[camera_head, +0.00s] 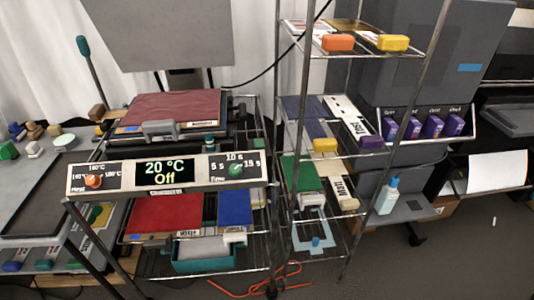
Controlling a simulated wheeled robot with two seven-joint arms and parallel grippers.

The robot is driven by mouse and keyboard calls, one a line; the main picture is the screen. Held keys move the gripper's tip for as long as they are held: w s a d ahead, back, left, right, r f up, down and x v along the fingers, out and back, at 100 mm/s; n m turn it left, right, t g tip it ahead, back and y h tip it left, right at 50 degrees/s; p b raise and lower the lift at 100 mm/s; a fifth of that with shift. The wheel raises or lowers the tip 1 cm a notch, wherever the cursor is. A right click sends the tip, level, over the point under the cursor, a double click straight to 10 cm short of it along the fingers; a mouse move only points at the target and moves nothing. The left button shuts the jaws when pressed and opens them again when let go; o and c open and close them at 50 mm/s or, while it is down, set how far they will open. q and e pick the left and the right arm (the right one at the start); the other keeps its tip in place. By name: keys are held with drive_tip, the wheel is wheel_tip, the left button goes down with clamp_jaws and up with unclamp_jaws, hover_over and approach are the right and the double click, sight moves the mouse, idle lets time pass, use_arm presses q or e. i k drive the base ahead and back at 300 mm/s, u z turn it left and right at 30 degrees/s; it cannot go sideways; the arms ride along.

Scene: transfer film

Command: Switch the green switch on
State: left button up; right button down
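A control panel (118,176) faces me on the front of a wire-rack press stand. Its display (164,172) reads 20 °C and Off. At the panel's right is a green knob (236,170) among the marks 5 s, 10 s and 15 s. At its left is an orange knob (94,181) with temperature marks. No part labelled as a green on switch is clear to me; a small green part (95,214) lower left is too small to make out. Neither of my grippers is in view.
A dark red press plate (168,108) lies behind the panel. A red sheet (165,216) and a blue sheet (234,208) lie below it. A wire shelf (330,155) with yellow and purple items stands right. Tables with blocks stand left. An orange cable (255,292) lies on the floor.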

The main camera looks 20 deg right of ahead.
sight(259, 145)
drive_tip(key=k, duration=1.1)
drive_tip(key=u, duration=0.4)
drive_tip(key=i, duration=0.65)
drive_tip(key=u, duration=0.5)
drive_tip(key=i, duration=1.05)
drive_tip(key=z, duration=0.95)
drive_tip(key=i, duration=0.7)
drive_tip(key=z, duration=0.65)
